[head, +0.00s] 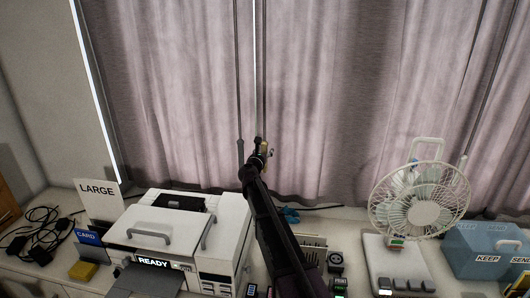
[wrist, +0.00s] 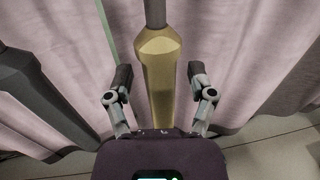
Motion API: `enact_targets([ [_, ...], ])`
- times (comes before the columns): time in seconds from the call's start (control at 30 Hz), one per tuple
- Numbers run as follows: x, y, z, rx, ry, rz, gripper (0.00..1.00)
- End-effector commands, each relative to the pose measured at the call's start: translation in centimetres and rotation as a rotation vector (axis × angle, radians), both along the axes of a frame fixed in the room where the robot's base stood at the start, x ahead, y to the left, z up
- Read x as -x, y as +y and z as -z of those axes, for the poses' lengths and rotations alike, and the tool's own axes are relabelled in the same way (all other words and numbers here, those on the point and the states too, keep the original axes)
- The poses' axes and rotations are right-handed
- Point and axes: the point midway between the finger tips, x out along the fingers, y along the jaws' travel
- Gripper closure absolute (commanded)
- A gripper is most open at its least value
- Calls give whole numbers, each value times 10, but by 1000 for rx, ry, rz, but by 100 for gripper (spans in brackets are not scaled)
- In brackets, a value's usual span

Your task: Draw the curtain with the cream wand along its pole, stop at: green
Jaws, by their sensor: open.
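The cream wand hangs in front of the curtain, its tan-gold faceted handle (wrist: 161,75) upright in the middle of the wrist view; its thin rod (head: 264,70) rises out of the head view. My gripper (head: 262,152) is at the handle, and in the wrist view its open fingers (wrist: 160,82) stand on either side of it with gaps showing. Mauve-grey curtain cloth (head: 340,90) hangs behind. A dark grey wand (head: 240,150) hangs just left, also in the wrist view (wrist: 40,95). The pole and any green stop mark on it are out of view.
Below is a crowded counter: a white machine reading READY (head: 165,230), a fan (head: 420,205), a blue box (head: 485,250), a LARGE sign (head: 98,190) and black cables (head: 40,235). A bright narrow gap (head: 254,50) parts the cloth near the wands. Another wand (head: 462,163) hangs at right.

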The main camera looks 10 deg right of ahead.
Motion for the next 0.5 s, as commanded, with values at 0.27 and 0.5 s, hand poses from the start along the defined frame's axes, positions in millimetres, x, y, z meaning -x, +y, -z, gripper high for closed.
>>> enact_targets([
  [0.27, 0, -1, 0, 0, 0, 1, 47],
  [0.5, 0, -1, 0, 0, 0, 1, 100],
])
